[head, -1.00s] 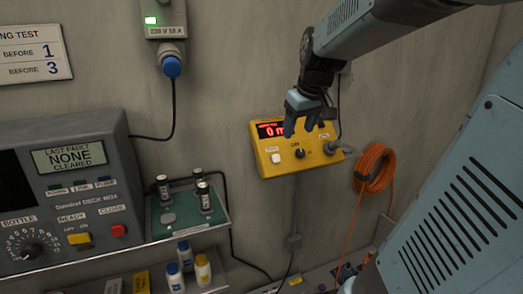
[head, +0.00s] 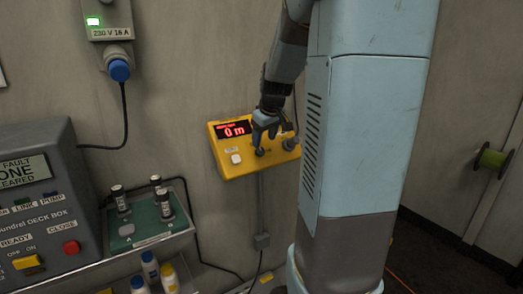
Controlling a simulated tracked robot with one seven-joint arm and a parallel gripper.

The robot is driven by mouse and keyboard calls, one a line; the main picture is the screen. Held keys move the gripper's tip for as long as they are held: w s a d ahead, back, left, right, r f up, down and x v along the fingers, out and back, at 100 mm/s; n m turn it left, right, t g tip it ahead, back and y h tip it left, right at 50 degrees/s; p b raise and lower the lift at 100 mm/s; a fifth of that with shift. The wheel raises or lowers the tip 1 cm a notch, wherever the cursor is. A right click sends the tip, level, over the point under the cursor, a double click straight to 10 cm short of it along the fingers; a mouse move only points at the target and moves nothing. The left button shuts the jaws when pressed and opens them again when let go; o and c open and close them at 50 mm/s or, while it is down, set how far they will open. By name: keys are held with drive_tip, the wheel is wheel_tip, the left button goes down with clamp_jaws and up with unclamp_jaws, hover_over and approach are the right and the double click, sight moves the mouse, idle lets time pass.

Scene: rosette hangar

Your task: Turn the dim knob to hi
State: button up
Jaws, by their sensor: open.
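The yellow control box (head: 222,170) is fixed to the wall near the middle of the head view. Its red display (head: 233,130) reads "0 m". A white button (head: 236,159) sits at the lower left of its face. The dark dim knob (head: 260,152) is to the right of the button, just below my fingertips. My gripper (head: 265,135) is open, pointing down in front of the box by the knob. I cannot tell whether the fingers touch the knob. The knob's pointer and label are too small or hidden to read. My arm covers the box's upper right part.
A grey deck box (head: 40,225) with a red button stands at left. Beside it, a green tray (head: 150,232) holds several dark cylinders. White and yellow bottles stand below. A blue plug (head: 119,70) hangs above.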

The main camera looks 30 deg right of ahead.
sight(261, 151)
drive_tip(key=shift+x, duration=3)
drive_tip(key=shift+c, duration=0.2)
drive_tip(key=c, duration=1)
